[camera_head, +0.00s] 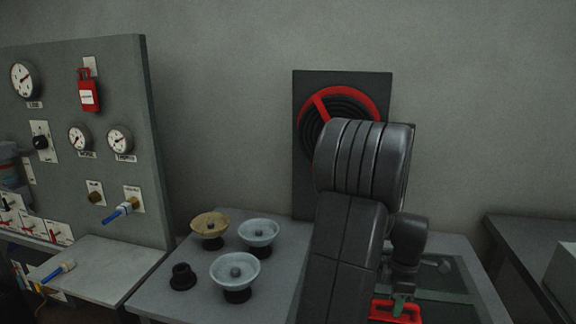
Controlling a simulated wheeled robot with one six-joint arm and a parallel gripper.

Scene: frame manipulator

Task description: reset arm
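My arm's thick dark links rise through the middle right of the head view and cover part of the table and wall panel. My gripper (403,284) is small and points down over the right part of the table, partly hidden by my wrist. A red piece with a green part (397,309) shows just below it. I cannot tell whether the gripper touches or holds this piece, or whether its fingers are open.
A gauge panel (110,190) with a red tag (88,92) stands at left. The table (190,245) bears a tan bowl (209,224), two pale bowls (258,231) (234,268) and a black knob (182,275). A red-ringed wall panel (308,85) stands behind my arm. A dark counter (515,240) is at right.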

